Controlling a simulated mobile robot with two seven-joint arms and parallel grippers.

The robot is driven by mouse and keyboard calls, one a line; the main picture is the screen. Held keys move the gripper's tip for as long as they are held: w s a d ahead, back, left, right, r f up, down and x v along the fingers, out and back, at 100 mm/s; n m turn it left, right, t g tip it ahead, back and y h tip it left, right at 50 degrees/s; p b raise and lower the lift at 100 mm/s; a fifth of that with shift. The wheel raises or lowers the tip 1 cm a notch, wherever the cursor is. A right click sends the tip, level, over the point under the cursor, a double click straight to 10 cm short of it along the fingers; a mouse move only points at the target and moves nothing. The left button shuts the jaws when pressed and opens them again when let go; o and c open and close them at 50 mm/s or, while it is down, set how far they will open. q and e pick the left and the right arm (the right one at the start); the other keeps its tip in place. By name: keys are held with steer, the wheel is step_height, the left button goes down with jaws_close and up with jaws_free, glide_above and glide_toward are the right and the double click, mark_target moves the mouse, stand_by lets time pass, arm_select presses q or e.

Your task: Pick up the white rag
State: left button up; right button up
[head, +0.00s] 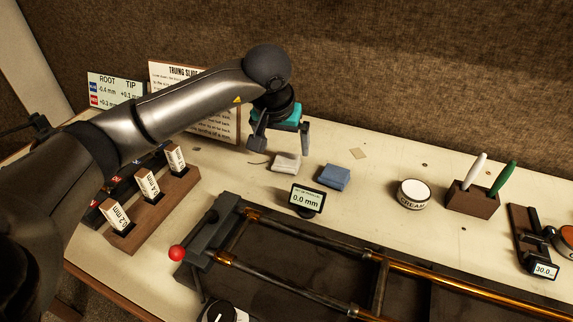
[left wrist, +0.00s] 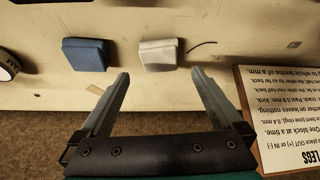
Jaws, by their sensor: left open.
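The white rag (head: 286,163) is a small folded pale cloth lying on the bench top, left of the blue rag (head: 335,177). In the left wrist view the white rag (left wrist: 158,54) lies flat beyond the fingertips, roughly between their lines. My left gripper (head: 282,142) is open and empty, held above the bench just behind the white rag. It also shows in the left wrist view (left wrist: 160,80), its two fingers spread apart. The blue rag (left wrist: 86,54) lies to the left there, apart from the white one. My right gripper is in neither view.
A small display (head: 307,198) reading 0.0 mm stands in front of the rags. A cream tin (head: 413,194) and a pen block (head: 472,199) stand to the right. Printed cards (head: 180,72) stand behind my left arm. A slide rig (head: 330,260) fills the front.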

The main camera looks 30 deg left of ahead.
mark_target(287, 159)
arm_select(q)
steer(key=shift+w+f, duration=0.1)
steer(key=shift+f, duration=0.15)
steer(key=b+x, duration=0.1)
steer(key=x, duration=0.4)
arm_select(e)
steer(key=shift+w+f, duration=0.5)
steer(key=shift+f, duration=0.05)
arm_select(q)
steer(key=shift+c, duration=0.2)
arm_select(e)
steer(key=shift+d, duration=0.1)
arm_select(q)
steer(key=c, duration=1.2)
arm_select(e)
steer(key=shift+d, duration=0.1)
arm_select(q)
steer(key=shift+r, duration=0.1)
